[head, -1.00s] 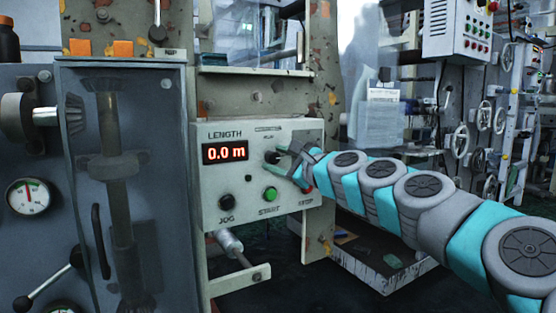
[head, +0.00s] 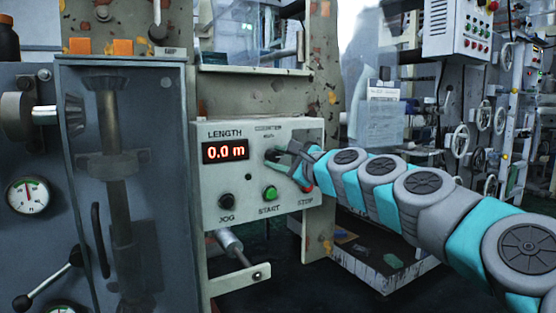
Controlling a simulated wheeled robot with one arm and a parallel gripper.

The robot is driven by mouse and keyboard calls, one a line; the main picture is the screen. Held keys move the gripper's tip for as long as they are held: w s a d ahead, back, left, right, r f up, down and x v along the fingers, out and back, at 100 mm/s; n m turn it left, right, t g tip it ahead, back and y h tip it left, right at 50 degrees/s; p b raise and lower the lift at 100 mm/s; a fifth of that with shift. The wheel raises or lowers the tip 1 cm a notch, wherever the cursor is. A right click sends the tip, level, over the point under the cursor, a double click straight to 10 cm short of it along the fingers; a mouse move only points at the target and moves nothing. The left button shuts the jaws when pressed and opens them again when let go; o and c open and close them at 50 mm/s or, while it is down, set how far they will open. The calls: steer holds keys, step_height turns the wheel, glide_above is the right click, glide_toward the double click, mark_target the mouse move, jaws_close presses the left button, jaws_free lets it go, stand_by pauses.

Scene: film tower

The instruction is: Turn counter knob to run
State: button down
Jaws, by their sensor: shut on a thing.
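My gripper (head: 281,156) reaches in from the right and is shut on the knob. Its fingers cover part of the knob, so I cannot tell where the knob points. The green START button (head: 270,193) and the black JOG button (head: 225,201) are below. My gripper hides most of the red STOP button.
A dark cabinet with a gauge (head: 29,195) and a lever (head: 48,280) stands at the left. A cylinder on a bracket (head: 240,280) sticks out under the panel. A low tray (head: 385,280) lies on the floor under my arm. Handwheels (head: 460,139) stand further right.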

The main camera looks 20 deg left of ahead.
steer(key=n+b, duration=0.1)
steer(key=n, duration=0.2)
steer(key=shift+n+h+b, duration=0.3)
steer(key=shift+n+h, duration=0.1)
steer(key=n+b, duration=0.2)
steer(key=n, duration=0.2)
steer(key=shift+f, duration=0.1)
steer(key=n+h+b, duration=0.1)
steer(key=n+b, duration=0.4)
steer(key=n, duration=0.1)
steer(key=shift+a, duration=0.1)
steer(key=shift+s+n+t+b, duration=0.1)
steer(key=shift+n+t+b, duration=0.2)
steer(key=shift+n+b, duration=0.6)
steer(key=shift+r+h, duration=0.2)
steer(key=shift+h, duration=0.1)
steer(key=shift+c, duration=2.2)
jaws_free()
steer(key=shift+s, duration=0.1)
